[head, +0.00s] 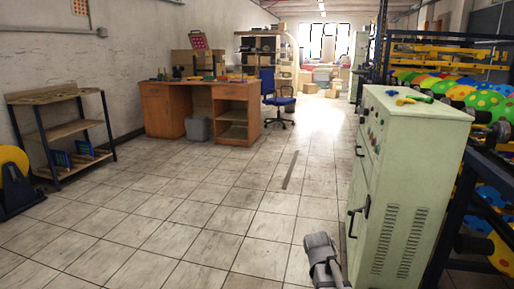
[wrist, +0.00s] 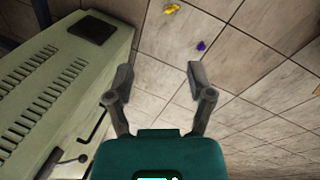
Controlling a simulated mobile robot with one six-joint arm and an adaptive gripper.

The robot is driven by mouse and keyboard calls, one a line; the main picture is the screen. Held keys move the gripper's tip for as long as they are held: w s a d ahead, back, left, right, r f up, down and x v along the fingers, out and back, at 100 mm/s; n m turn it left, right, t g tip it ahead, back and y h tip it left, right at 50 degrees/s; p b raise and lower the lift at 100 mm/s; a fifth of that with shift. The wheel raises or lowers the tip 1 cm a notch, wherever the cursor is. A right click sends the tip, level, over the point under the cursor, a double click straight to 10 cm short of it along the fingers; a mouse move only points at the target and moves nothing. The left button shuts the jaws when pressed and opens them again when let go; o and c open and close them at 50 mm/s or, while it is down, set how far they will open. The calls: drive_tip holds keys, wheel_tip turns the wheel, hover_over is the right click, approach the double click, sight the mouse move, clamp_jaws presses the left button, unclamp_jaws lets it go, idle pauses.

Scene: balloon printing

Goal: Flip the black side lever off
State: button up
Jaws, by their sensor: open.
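A pale green cabinet (head: 405,200) stands at the right in the head view. A black lever (head: 352,222) sits low on its left-facing side, and a second small dark handle (head: 359,151) is higher up. In the wrist view the cabinet (wrist: 60,85) fills the left, with a thin black lever (wrist: 97,127) and a dark handle (wrist: 66,160) at lower left. I cannot tell the lever's on or off position. My gripper (wrist: 160,76) is open and empty over bare floor, to the right of the cabinet and apart from the lever.
A wooden desk (head: 168,109), a blue chair (head: 277,101) and a shelf rack (head: 70,134) stand farther back and left. The tiled floor (head: 215,215) left of the cabinet is clear.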

drive_tip(key=s+a+m+y+p, duration=0.1)
drive_tip(key=s+a+y, duration=0.3)
drive_tip(key=s, duration=0.6)
wheel_tip(320, 180, up, 39)
drive_tip(key=a+h+p, duration=0.1)
drive_tip(key=p, duration=3.7)
drive_tip(key=shift+w+a+g, duration=0.15)
drive_tip(key=shift+g, duration=0.15)
drive_tip(key=shift+f, duration=0.1)
